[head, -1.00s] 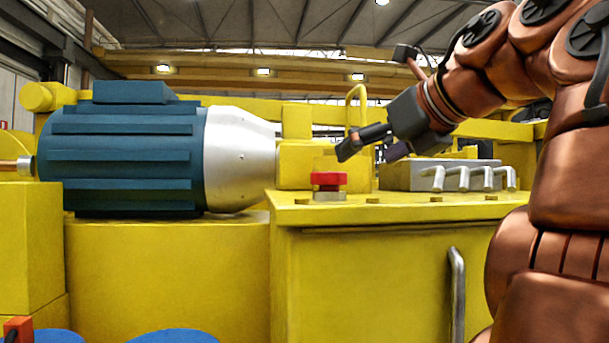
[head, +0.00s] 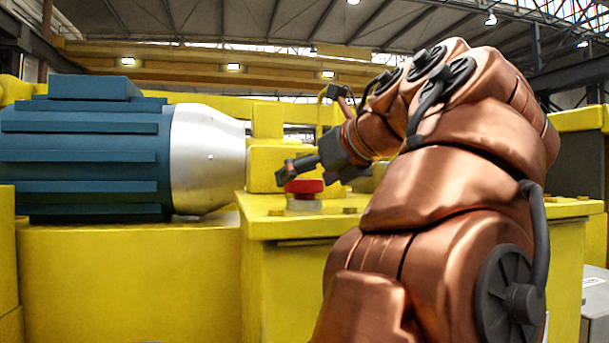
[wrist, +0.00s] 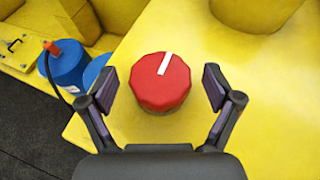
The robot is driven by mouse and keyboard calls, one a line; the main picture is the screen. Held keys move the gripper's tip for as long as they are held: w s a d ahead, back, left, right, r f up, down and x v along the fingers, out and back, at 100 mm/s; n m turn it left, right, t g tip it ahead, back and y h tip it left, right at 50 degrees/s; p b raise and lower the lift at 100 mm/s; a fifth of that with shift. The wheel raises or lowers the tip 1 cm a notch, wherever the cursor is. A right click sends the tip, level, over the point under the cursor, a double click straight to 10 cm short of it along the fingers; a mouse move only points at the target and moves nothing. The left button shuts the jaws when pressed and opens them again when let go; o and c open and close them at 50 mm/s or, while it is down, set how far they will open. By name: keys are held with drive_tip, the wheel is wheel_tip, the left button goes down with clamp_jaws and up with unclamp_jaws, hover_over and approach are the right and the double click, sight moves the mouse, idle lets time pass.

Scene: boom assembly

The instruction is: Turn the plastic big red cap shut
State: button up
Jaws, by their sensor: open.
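The big red cap (head: 304,186) sits on a pale round neck on top of the yellow housing (head: 270,215). In the wrist view the red cap (wrist: 161,81) is many-sided, with a white stripe running from its middle toward its upper edge. My gripper (wrist: 160,92) is open, one finger on the left of the cap and one on the right, with gaps on both sides. In the head view my gripper (head: 310,172) is low over the cap, and the arm hides part of the housing behind it.
A blue motor (head: 85,150) with a silver end (head: 208,160) stands left of the cap. In the wrist view blue round containers (wrist: 66,72) stand below at the left. Yellow surface around the cap is clear.

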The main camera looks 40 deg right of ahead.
drive_tip(key=shift+w+f, duration=0.3)
drive_tip(key=shift+w, duration=0.25)
drive_tip(key=c, duration=1.1)
drive_tip(key=shift+c, duration=0.3)
